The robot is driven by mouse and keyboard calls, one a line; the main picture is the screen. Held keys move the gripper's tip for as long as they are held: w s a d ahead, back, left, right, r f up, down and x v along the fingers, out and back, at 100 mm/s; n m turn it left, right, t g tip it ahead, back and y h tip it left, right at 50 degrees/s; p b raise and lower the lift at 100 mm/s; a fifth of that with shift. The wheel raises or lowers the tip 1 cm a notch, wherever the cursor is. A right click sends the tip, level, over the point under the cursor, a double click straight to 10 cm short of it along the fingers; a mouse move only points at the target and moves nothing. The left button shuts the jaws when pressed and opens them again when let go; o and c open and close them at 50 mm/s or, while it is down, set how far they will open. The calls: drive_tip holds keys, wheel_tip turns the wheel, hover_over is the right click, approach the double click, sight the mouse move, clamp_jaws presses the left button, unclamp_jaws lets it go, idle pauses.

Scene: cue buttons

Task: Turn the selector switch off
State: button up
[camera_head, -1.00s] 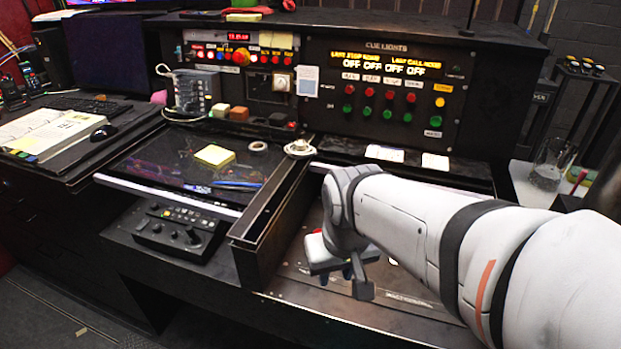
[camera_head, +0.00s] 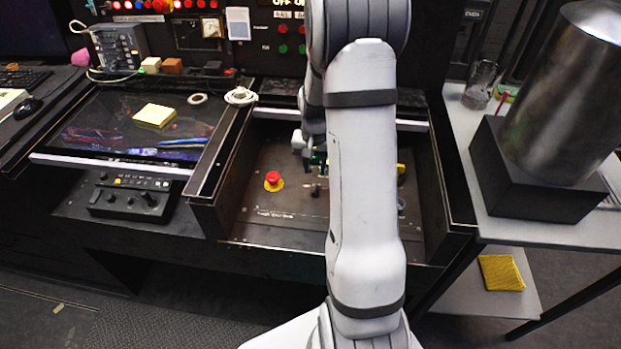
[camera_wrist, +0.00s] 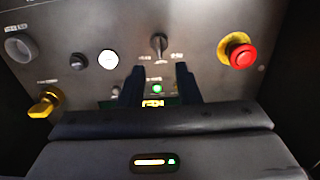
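The panel (camera_wrist: 205,55) lies in a recessed black tray. A black knob (camera_wrist: 158,43), which looks like the selector switch, stands on it with small labels on both sides. A small dark knob in the head view (camera_head: 316,190) seems to be the same one. Its setting is unclear. My gripper (camera_wrist: 157,78) is open; its two dark fingers are apart, with a lit green lamp (camera_wrist: 157,88) showing between them. The fingertips appear just short of the black knob in the wrist view, not around it. My arm hides much of the panel in the head view.
A red mushroom button on a yellow base (camera_wrist: 240,54) is right of the knob in the wrist view. A yellow knob (camera_wrist: 45,103) and a white round button (camera_wrist: 108,59) are to its left. Tray walls (camera_head: 222,160) border the panel. A metal cylinder (camera_head: 562,95) stands at right.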

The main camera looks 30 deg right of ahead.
sight(315, 188)
wheel_tip(315, 188, down, 8)
drive_tip(key=shift+r, duration=0.1)
idle(0.4)
clamp_jaws()
drive_tip(key=shift+a, duration=0.1)
